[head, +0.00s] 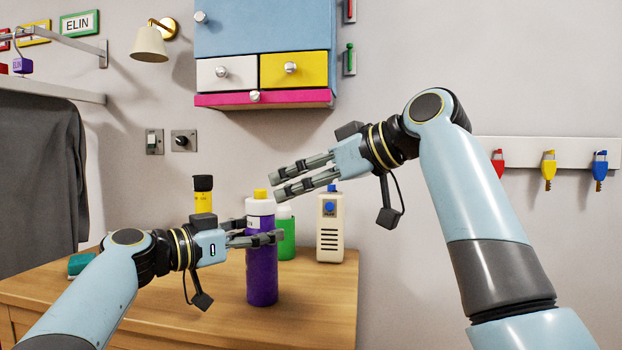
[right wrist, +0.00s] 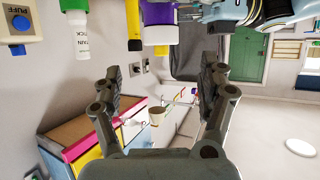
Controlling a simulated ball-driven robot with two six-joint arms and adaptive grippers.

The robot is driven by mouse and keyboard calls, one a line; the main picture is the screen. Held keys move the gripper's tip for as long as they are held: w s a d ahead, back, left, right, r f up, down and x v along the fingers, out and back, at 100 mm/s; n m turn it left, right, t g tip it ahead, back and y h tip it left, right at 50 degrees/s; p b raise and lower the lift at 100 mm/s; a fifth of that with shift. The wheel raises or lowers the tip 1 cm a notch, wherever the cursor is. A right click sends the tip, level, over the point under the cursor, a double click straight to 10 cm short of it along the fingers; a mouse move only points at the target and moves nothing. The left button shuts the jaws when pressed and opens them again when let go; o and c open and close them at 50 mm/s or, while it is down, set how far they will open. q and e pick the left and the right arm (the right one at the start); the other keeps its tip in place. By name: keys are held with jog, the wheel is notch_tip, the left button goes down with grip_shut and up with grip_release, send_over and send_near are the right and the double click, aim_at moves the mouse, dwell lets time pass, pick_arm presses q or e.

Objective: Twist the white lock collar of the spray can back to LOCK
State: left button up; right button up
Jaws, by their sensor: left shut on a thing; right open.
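The spray can (head: 262,280) stands upright on the wooden table, with a purple body, a white lock collar (head: 260,207) at its shoulder and a yellow top (head: 261,194). My left gripper (head: 266,233) is shut on the purple body just below the collar. My right gripper (head: 276,187) is open and empty, slightly above and to the right of the yellow top, apart from it. In the right wrist view the picture is upside down; the collar (right wrist: 158,35) and yellow top lie beyond the open fingers (right wrist: 163,78). I cannot read any lock marking.
A green bottle (head: 287,240) and a cream box with a blue button (head: 330,235) stand behind the can to the right. A yellow bottle with black cap (head: 203,195) stands behind my left gripper. A blue wall cabinet (head: 262,35) hangs above. The table's right part (head: 325,300) is clear.

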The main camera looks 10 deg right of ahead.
aim_at(267, 197)
jog(key=shift+v, duration=0.95)
jog(key=w+a+f+n+g+y, duration=0.1)
jog(key=w+a, duration=0.1)
jog(key=w+a+f+n+g, duration=0.1)
jog(key=w+a+f+n, duration=0.1)
jog(key=w+a, duration=0.1)
jog(key=w+a+f+n+g+y, duration=0.1)
jog(key=w+a+g, duration=0.1)
jog(key=a, duration=0.1)
jog(key=shift+w+a+f+y, duration=0.25)
jog(key=shift+f+y, duration=0.05)
